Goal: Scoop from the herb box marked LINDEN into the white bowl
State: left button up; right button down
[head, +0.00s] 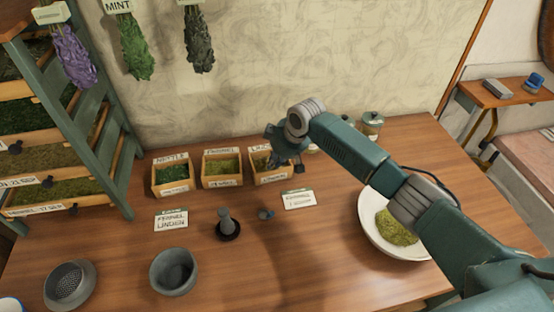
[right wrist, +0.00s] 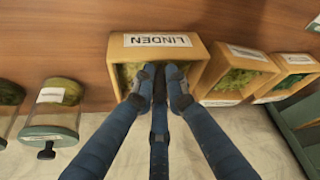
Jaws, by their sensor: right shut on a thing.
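The LINDEN herb box (right wrist: 203,82) is a small wooden box with a white label, holding green herb, in the right wrist view. In the head view it is the rightmost of the row (head: 272,179), partly hidden by my right arm. My right gripper (head: 285,158) is over this box, fingers pointing down into its opening. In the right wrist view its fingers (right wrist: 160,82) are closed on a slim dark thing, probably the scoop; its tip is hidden. The white bowl (head: 378,243) stands at the right, partly behind my arm, with yellow-green herb (head: 396,229) in it. My left gripper is out of view.
The NETTLE box (head: 171,190) and FENNEL box (head: 222,181) stand left of LINDEN. Lidded jars (head: 372,124) stand behind my arm. Label cards (head: 299,200), a grey pestle-like piece (head: 227,222), a mortar (head: 172,277) and a strainer (head: 70,284) occupy the front.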

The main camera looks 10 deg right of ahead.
notch_tip(320, 180, up, 9)
jog(key=p, duration=0.8)
jog(key=shift+f, duration=0.2)
jog(key=shift+f, duration=0.1)
